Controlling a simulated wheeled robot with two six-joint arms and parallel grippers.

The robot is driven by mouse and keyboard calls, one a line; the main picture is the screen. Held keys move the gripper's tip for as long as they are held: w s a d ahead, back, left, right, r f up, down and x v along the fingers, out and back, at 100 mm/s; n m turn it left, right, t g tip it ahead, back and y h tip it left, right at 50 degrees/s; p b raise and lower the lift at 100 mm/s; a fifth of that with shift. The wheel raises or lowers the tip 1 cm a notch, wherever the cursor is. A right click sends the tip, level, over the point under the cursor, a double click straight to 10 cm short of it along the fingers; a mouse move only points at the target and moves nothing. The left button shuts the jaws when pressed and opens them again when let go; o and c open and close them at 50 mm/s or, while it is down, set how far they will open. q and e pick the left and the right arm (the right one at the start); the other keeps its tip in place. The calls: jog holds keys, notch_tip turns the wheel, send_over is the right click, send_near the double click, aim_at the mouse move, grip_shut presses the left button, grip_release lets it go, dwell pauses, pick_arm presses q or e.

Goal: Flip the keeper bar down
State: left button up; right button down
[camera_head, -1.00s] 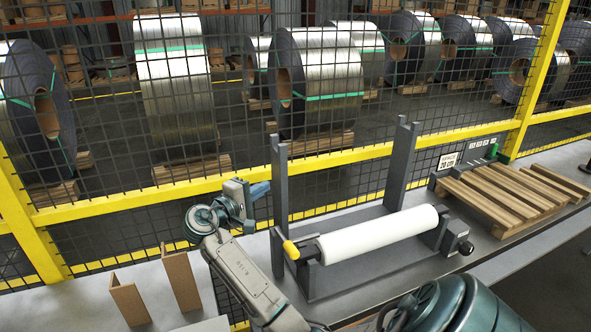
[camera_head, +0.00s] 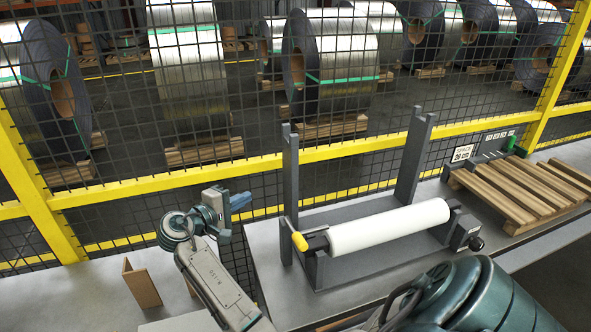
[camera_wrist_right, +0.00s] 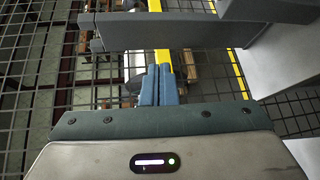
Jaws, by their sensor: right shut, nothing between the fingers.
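A stand (camera_head: 409,175) with two grey uprights sits on the bench and carries a white roll (camera_head: 388,228) lying across it. At the roll's left end, a thin bar with a yellow grip (camera_head: 299,241) reaches toward the front from the left upright; it looks like the keeper bar. My right gripper (camera_head: 240,201) is left of the left upright (camera_head: 290,185), apart from it. Its blue fingers (camera_wrist_right: 160,85) are shut together and empty in the right wrist view, with a grey upright (camera_wrist_right: 160,33) crossing above them. My left gripper is not in view.
A yellow-framed mesh fence (camera_head: 340,150) runs behind the bench, with steel coils beyond it. A wooden pallet (camera_head: 510,190) lies right of the stand. A brown angle piece (camera_head: 142,284) stands at the left.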

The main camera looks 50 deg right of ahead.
jog(key=s+a+f+t+y, duration=0.1)
jog(key=s+f+y, duration=0.2)
jog(key=s+f, duration=0.3)
jog(key=s+a+f+y, duration=0.1)
jog(key=s+f+y, duration=0.2)
jog(key=s+f, duration=0.3)
jog(key=s+a+f+t+y, duration=0.1)
jog(key=s+f+y, duration=0.1)
jog(key=s+f, duration=0.4)
jog(key=shift+s+a+f+t+y, duration=0.15)
jog(key=shift+a+f+t+y, duration=0.15)
jog(key=shift+a+y, duration=0.1)
jog(key=s+a+f+y, duration=0.3)
jog(key=s+a+y, duration=0.1)
jog(key=s, duration=0.4)
jog(key=shift+s+a+m, duration=0.4)
jog(key=shift+a, duration=0.4)
